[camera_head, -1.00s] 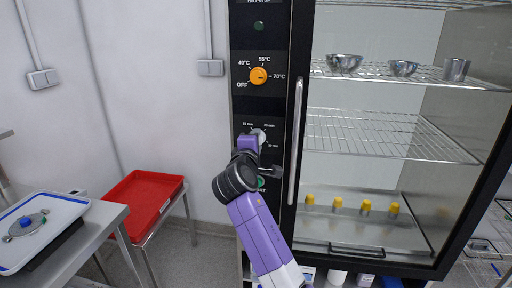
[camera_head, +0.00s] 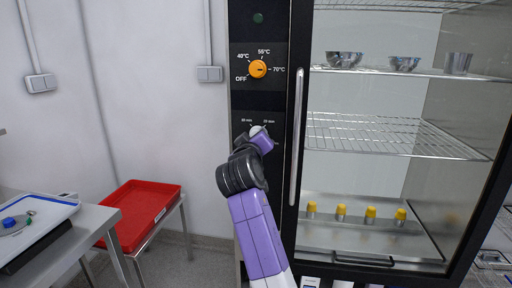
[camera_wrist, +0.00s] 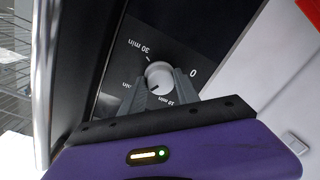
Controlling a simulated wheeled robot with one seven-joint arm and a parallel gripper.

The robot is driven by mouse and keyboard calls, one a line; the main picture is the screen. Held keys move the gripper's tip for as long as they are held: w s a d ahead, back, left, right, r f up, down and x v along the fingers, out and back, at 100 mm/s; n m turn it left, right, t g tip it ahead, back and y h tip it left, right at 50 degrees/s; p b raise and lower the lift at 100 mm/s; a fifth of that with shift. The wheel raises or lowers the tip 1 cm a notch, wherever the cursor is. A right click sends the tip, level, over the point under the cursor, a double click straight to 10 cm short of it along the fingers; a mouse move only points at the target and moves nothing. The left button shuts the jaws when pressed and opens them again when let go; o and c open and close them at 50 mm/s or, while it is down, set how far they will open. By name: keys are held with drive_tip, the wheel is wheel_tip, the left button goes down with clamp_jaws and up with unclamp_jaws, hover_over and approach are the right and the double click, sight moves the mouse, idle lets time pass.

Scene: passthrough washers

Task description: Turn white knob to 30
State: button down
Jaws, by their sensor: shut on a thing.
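The white knob (camera_head: 256,130) is a small round dial on the black control panel, below the orange knob. In the wrist view the white knob (camera_wrist: 160,75) sits between the two grey fingers of my gripper (camera_wrist: 162,89), which is shut on it from both sides. The "30 min" mark shows up and left of the knob there, "0" to its right and "10 min" below right; another label is partly covered by a finger. A small dark mark shows near the knob's lower edge. In the head view my purple gripper (camera_head: 262,143) hides much of the dial.
An orange temperature knob (camera_head: 258,69) is above. The glass cabinet door with its vertical handle (camera_head: 296,140) is close on the right. A red tray (camera_head: 140,213) and a grey table (camera_head: 85,235) stand at the lower left.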

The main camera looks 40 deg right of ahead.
drive_tip(key=shift+w+f+m+h+b, duration=0.1)
drive_tip(key=shift+m+h+b, duration=0.05)
drive_tip(key=shift+m+b, duration=2.65)
drive_tip(key=shift+f+m+h+b, duration=0.2)
drive_tip(key=shift+m+b, duration=2.15)
drive_tip(key=shift+m, duration=0.9)
drive_tip(key=shift+w+f+m+h+b, duration=0.1)
drive_tip(key=shift+m+h+b, duration=0.05)
drive_tip(key=shift+m+b, duration=2.65)
drive_tip(key=shift+r+m, duration=0.1)
drive_tip(key=shift+m, duration=0.25)
drive_tip(key=c, duration=0.9)
unclamp_jaws()
drive_tip(key=shift+s+r, duration=0.1)
drive_tip(key=shift+a, duration=0.15)
